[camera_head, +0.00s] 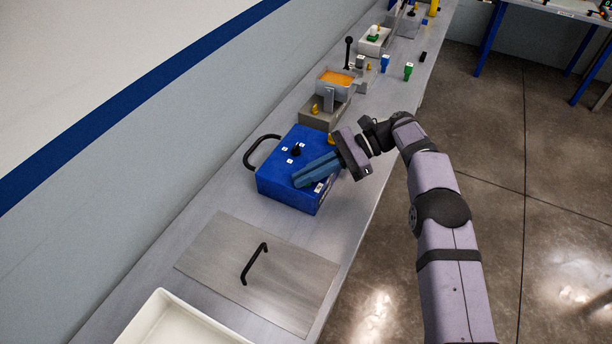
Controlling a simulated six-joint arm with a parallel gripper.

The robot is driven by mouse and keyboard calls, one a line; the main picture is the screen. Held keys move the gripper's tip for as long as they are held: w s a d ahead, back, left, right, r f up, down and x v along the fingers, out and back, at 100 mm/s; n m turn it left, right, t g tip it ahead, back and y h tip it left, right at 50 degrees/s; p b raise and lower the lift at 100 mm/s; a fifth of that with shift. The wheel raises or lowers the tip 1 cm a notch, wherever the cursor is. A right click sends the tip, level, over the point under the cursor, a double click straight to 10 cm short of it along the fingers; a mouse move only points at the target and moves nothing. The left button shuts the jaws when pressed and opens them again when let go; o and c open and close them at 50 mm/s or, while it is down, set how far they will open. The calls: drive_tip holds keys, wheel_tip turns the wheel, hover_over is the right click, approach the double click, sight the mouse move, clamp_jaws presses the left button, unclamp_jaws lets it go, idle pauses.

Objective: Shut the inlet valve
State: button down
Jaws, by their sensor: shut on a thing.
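A blue box (280,178) with small white labels and a black knob (295,151) on its top sits on the long grey bench. My gripper (302,177) reaches in from the right, with its long blue fingers over the right front part of the box top. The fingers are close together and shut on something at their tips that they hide. The black knob stands behind the fingertips, apart from them. No label can be read as the inlet valve from here, so I cannot tell which part it is.
A black handle loop (254,152) stands at the box's left side. A steel plate with a black handle (255,264) and a white tray (165,318) lie nearer. Behind the box are a grey block (318,117) with a yellow knob and an orange-filled bath (337,78).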

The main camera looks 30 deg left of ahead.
idle(0.8)
drive_tip(key=c, duration=1.9)
unclamp_jaws()
wheel_tip(320, 180, up, 10)
drive_tip(key=shift+r+p, duration=0.1)
drive_tip(key=shift+p, duration=0.55)
drive_tip(key=shift+n, duration=0.3)
